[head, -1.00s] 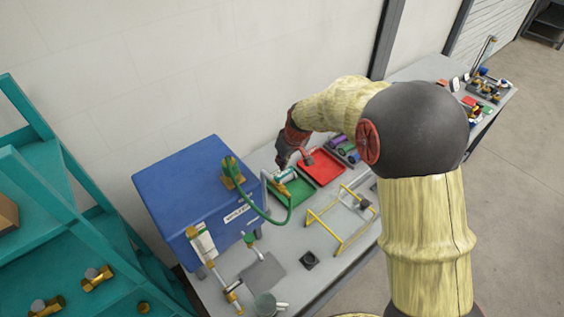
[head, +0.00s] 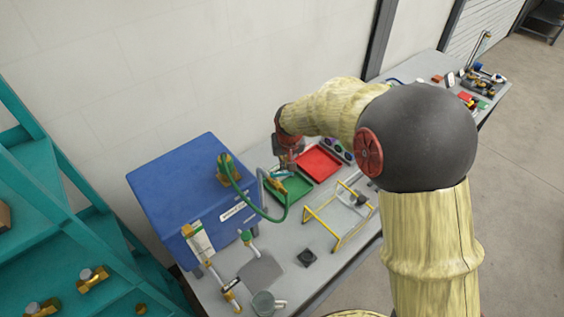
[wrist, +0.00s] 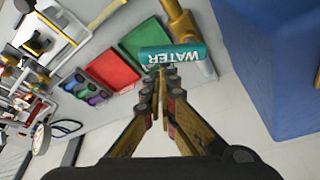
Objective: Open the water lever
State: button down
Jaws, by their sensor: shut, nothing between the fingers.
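The water lever is a teal sleeve (wrist: 172,55) marked "WATER" on a pale pipe, at top centre in the wrist view. A brass valve piece (wrist: 184,20) sits just above it. My gripper (wrist: 160,72) is shut and empty, its fingertips at the lower edge of the teal sleeve; I cannot tell whether they touch it. In the head view my gripper (head: 287,165) is over the bench beside the blue tank (head: 175,185), and the lever is largely hidden there.
A green tray (head: 292,188) and a red tray (head: 318,163) lie on the bench near my gripper. A yellow frame (head: 340,225) stands in front. A green hose (head: 240,198) loops from the tank. Teal shelving (head: 75,205) stands at the left.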

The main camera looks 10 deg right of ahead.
aim_at(282, 175)
jog(key=m+b, duration=0.1)
jog(key=s+m+h+b, duration=0.1)
jog(key=m+b, duration=0.2)
jog(key=b, duration=0.1)
jog(key=shift+s+d+f+m+h, duration=0.3)
jog(key=shift+s+d, duration=0.05)
jog(key=shift+d, duration=0.05)
jog(key=s+m+b, duration=0.1)
jog(key=m+b, duration=0.1)
jog(key=m+g+h+b, duration=0.1)
jog(key=m+b, duration=0.1)
jog(key=shift+s+r, duration=0.15)
jog(key=shift+s, duration=0.25)
jog(key=shift+d+r, duration=0.1)
jog(key=shift+r, duration=0.1)
jog(key=shift+w+a, duration=0.3)
jog(key=shift+a, duration=0.45)
jog(key=shift+d, duration=0.1)
